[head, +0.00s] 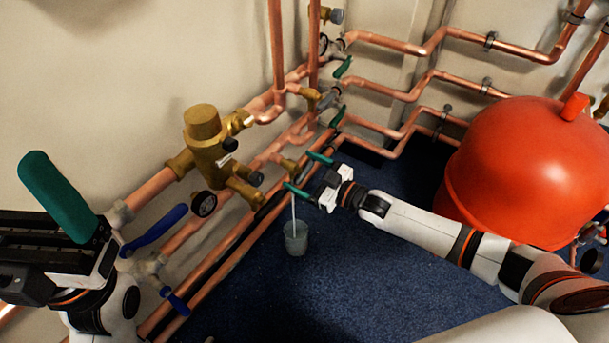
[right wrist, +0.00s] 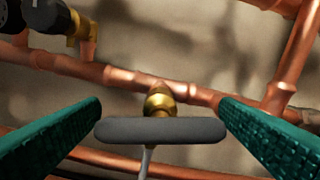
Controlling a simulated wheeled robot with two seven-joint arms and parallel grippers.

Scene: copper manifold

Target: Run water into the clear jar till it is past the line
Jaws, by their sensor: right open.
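The clear jar (head: 296,240) stands upright on the blue floor below the pipes in the head view. A thin pale stream (head: 293,210) comes down from the tap into it and also shows below the handle in the right wrist view (right wrist: 146,163). The jar's water level and line are too small to make out. The tap has a brass body (right wrist: 160,101) and a dark grey bar handle (right wrist: 160,130). My right gripper (head: 305,172) is open, its green fingers apart on either side of the handle. My left gripper (head: 57,196) is at far left; its opening cannot be made out.
Copper pipes (head: 372,93) run along both walls. A brass mixing valve (head: 207,140), a gauge (head: 203,204) and a blue lever (head: 154,231) lie between my grippers. A red tank (head: 525,170) stands at right. The floor (head: 350,285) in front is clear.

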